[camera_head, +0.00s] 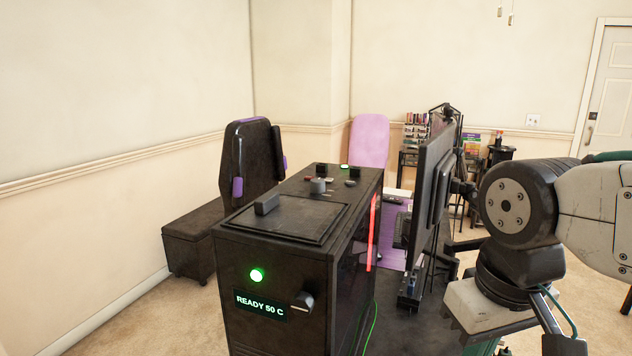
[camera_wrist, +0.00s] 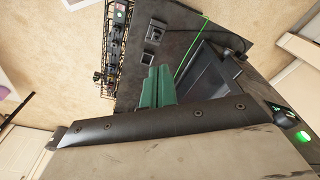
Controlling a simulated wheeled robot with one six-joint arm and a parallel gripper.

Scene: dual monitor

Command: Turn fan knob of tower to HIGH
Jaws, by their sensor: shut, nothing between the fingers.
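The tower (camera_head: 275,270) is a black computer case in the middle of the head view. Its front has a lit green lamp (camera_head: 257,275), a display (camera_head: 260,304) reading "READY 50 C", and a dark knob (camera_head: 302,301) with a pale mark at lower right. A round grey knob (camera_head: 318,185) stands on its top. I cannot read any fan label or setting. In the wrist view, my gripper's green fingers (camera_wrist: 157,86) are together and hold nothing. The gripper is out of sight in the head view; my arm is at right. A green light (camera_wrist: 304,136) shows at the wrist view's right edge.
A dark block (camera_head: 267,204) stands up from the tower's top. A monitor (camera_head: 432,195) stands right of the tower, between it and my arm. A green cable (camera_head: 371,325) hangs along the tower's right side. A black chair (camera_head: 250,155) is behind left.

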